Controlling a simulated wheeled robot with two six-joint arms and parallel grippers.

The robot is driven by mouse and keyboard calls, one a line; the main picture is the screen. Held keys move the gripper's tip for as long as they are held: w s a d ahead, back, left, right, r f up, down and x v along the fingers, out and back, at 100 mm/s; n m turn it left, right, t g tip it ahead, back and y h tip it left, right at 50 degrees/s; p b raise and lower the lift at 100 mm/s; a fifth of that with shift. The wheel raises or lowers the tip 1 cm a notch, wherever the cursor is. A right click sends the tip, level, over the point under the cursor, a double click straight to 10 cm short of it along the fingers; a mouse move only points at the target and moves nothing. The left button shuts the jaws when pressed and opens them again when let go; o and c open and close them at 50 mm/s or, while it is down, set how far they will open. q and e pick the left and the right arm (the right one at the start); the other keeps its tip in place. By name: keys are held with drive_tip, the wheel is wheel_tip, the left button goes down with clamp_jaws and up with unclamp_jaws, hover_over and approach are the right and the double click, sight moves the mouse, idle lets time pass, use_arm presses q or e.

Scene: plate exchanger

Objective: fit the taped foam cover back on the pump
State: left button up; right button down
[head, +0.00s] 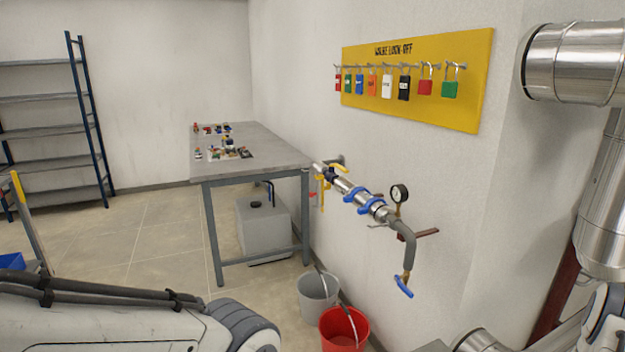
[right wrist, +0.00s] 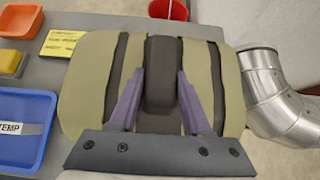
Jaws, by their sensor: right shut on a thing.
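In the right wrist view, the foam cover (right wrist: 92,85) is a wide khaki piece with rounded corners and dark tape bands running across it. A dark raised block (right wrist: 162,60) stands along its middle. My right gripper (right wrist: 162,76) has its two purple fingers on either side of this block and is shut on it. Part of the cover is hidden behind the fingers and the gripper's dark front bar. I cannot make out the pump in either view. My left gripper is not in view.
The right wrist view shows a grey surface (right wrist: 50,70) with an orange bin (right wrist: 28,24), a blue bin (right wrist: 22,130) and a yellow label (right wrist: 61,43). A metal-clad elbow (right wrist: 268,85) is close on the right. Buckets (head: 318,290) stand below the wall pipe (head: 352,192).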

drive_tip(key=shift+s+r+p, duration=0.15)
drive_tip(key=shift+r+p, duration=1)
drive_tip(key=shift+r, duration=0.2)
drive_tip(key=shift+r+p, duration=1.15)
drive_tip(key=shift+r, duration=0.7)
